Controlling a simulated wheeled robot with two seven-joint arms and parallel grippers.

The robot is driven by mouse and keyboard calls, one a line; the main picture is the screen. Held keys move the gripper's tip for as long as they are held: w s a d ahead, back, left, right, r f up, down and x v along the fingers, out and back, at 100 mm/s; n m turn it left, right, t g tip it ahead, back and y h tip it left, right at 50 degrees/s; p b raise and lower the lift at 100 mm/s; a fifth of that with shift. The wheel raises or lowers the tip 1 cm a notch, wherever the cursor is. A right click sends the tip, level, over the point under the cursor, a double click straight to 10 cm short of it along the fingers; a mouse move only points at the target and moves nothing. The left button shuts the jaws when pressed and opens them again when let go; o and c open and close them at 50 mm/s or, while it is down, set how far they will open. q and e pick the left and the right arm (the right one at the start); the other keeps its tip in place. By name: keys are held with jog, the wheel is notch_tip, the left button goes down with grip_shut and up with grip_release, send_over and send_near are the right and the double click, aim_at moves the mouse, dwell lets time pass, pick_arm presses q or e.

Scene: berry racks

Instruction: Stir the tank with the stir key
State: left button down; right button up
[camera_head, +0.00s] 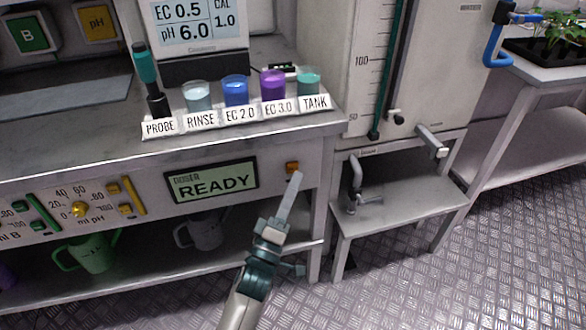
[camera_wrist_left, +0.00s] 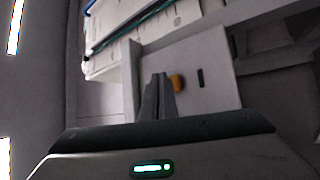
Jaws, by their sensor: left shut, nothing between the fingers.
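My left gripper (camera_head: 294,182) is shut and empty, its thin fingers pointing up at the doser's front panel. Just beyond the fingertips is a small orange key (camera_head: 292,168) on that panel, right of the READY display (camera_head: 211,180). In the left wrist view the shut fingers (camera_wrist_left: 158,95) stand just left of the orange key (camera_wrist_left: 177,83). Whether they touch the panel I cannot tell. The tall tank (camera_head: 420,60) with a green level tube stands at the right. No lettering on the orange key is readable. My right gripper is not in view.
A rack of labelled cups (camera_head: 235,118) and a probe (camera_head: 152,80) stand on the bench above the panel. A green jug (camera_head: 92,255) and a grey jug (camera_head: 203,234) sit on the lower shelf. A low stand (camera_head: 405,198) under a tap is to the right.

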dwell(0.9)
pick_arm(q)
jog(key=shift+w, duration=0.1)
jog(key=shift+w+a, duration=0.15)
jog(key=shift+w, duration=0.15)
dwell(0.6)
